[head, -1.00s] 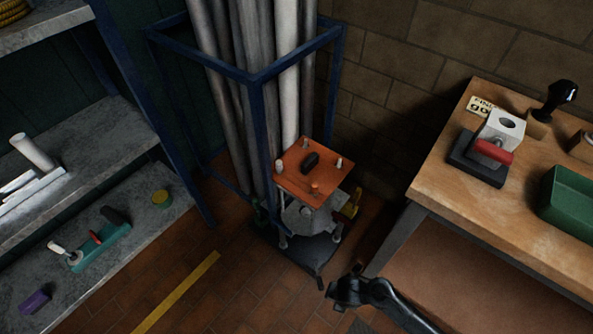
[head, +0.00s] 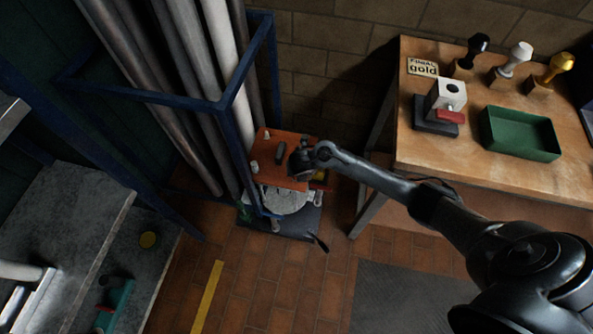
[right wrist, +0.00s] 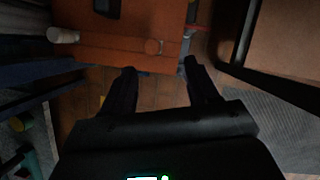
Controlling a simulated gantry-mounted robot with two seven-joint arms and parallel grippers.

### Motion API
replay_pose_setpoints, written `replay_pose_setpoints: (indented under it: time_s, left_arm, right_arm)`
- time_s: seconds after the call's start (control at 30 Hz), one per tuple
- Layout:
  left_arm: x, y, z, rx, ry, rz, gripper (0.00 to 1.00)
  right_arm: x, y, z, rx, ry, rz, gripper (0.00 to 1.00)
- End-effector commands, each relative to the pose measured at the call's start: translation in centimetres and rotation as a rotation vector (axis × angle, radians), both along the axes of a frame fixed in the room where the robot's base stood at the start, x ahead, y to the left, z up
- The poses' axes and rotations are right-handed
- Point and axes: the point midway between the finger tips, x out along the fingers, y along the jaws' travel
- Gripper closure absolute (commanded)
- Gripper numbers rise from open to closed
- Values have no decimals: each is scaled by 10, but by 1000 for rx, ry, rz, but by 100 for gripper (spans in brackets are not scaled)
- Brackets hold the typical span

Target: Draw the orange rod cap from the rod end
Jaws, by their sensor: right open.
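The orange plate (head: 268,170) sits on top of the flange stand, with a dark handle (head: 280,153) on it and pale rod ends near its corners. In the right wrist view, the small orange rod cap (right wrist: 152,46) stands near the plate's close edge, beside a pale rod end (right wrist: 63,35). In the head view my right gripper and arm hide the cap. My right gripper (right wrist: 160,68) is open and empty, its fingers pointing towards the cap but short of it. In the head view it (head: 301,160) is at the plate's right side. My left gripper is not in view.
The blue frame (head: 236,90) with tall grey pipes stands directly left of and behind the plate. Grey shelves (head: 60,235) are at left.

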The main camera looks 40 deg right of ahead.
Motion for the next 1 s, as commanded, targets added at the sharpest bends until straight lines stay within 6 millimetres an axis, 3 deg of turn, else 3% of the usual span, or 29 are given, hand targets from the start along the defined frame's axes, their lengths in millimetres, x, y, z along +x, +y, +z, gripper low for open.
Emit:
replay_pose_setpoints:
  time_s: [0.3,0.57,1.0]
  left_arm:
    - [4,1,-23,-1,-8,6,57]
    - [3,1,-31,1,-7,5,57]
    - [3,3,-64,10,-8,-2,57]
  right_arm:
    - [16,-7,-36,2,-6,0,41]
    - [21,-10,-48,2,-7,1,41]
    - [34,-20,-92,2,-7,-1,41]
